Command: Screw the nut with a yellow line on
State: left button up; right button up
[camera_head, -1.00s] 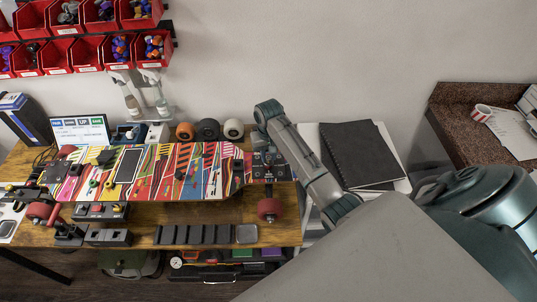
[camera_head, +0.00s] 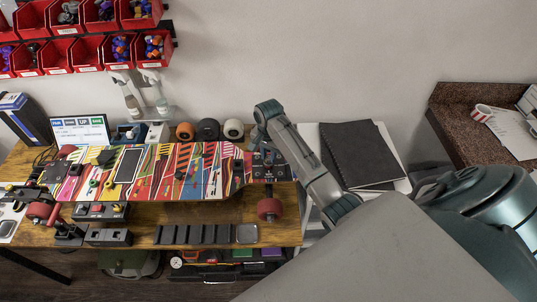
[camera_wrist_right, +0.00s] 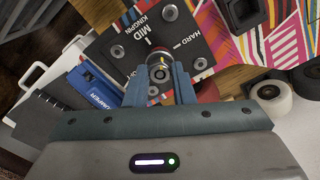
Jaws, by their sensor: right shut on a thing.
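A colourful skateboard deck (camera_head: 205,170) lies on the wooden bench. A dark plate with screws and lettering such as "MID KINGPIN" and "HARD" (camera_wrist_right: 185,32) is at its right end. My right gripper (camera_wrist_right: 158,72) is over this plate, shut on a small shiny round metal part that looks like a nut (camera_wrist_right: 158,60). I cannot make out a yellow line on it, nor whether it is threaded on. In the head view my right gripper (camera_head: 262,148) is small and partly hidden by the arm. My left gripper is not in view.
A red wheel (camera_head: 269,208) is at the board's right end. Several loose wheels (camera_head: 208,129) stand behind the board. A black tray (camera_head: 205,235) lies in front. A black notebook (camera_head: 360,155) is to the right, and red bins (camera_head: 88,52) hang above.

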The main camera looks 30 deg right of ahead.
jog(key=shift+w+r+m, duration=0.1)
jog(key=shift+m, duration=1.3)
jog(key=shift+m, duration=1.1)
jog(key=m, duration=0.3)
jog(key=shift+m, duration=0.3)
jog(key=o, duration=0.9)
jog(key=shift+c, duration=1.1)
